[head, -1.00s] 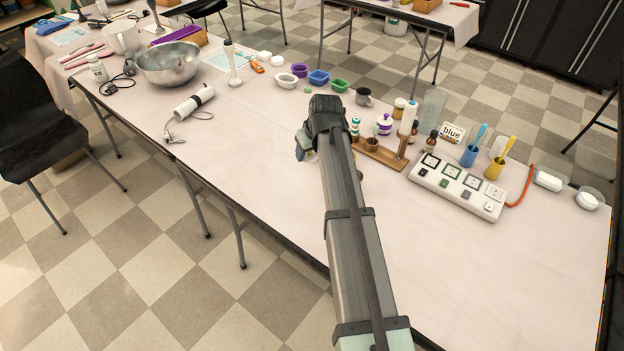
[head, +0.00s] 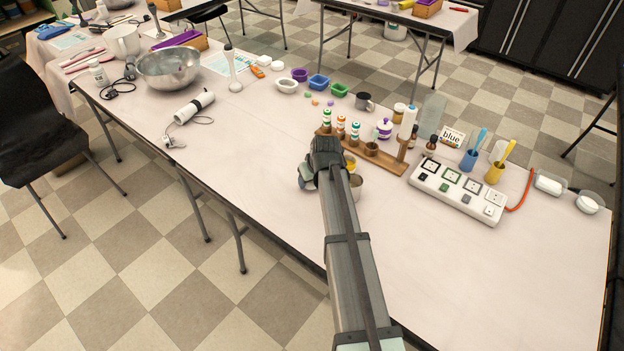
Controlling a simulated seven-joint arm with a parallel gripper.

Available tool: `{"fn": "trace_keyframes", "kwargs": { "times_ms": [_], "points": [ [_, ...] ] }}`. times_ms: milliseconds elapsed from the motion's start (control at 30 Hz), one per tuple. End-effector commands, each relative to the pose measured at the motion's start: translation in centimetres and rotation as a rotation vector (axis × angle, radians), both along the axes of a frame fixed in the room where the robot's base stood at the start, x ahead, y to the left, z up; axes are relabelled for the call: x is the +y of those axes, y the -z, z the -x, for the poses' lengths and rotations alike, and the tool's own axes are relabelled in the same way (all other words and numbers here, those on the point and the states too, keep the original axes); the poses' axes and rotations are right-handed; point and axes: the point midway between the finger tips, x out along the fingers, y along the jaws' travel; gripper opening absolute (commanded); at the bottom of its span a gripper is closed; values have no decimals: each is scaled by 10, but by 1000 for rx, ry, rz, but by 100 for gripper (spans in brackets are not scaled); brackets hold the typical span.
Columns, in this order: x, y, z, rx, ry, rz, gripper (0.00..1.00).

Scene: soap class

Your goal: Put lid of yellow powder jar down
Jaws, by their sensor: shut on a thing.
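My gripper (head: 309,180) is low over the table, left of the wooden rack, seen from behind and above. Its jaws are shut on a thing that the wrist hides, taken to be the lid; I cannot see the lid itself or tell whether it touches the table. A small open jar with yellow powder (head: 351,165) shows just right of my wrist, partly covered by my arm.
A wooden rack (head: 388,160) with several small bottles stands behind and right of my gripper. The pale table (head: 235,175) is clear to the left.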

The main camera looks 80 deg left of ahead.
Motion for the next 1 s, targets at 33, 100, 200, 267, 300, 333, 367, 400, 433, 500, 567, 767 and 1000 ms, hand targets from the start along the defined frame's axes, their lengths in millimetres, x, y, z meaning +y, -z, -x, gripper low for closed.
{"fn": "trace_keyframes", "kwargs": {
  "times_ms": [33, 100, 200, 267, 300, 333, 367, 400, 433, 500, 567, 767, 1000],
  "points": [
    [0, 3, 0, 0, 0, 0, 31],
    [0, 3, 0, 0, 0, -1, 31],
    [0, 3, 0, 0, 0, -1, 31],
    [0, 3, 0, 0, 0, -1, 31],
    [0, 3, 0, 0, 0, -1, 31],
    [0, 4, 0, 0, 0, -1, 31],
    [0, 5, 0, 0, 0, -1, 31],
    [0, 6, 0, 0, 0, -1, 31],
    [0, 6, 0, 0, 0, -1, 60],
    [0, 6, 0, 0, 0, -1, 66],
    [0, 5, 0, 0, 0, -1, 72],
    [0, 5, 0, 0, 0, -1, 84],
    [0, 2, 0, 0, 0, -1, 84]
  ]
}}
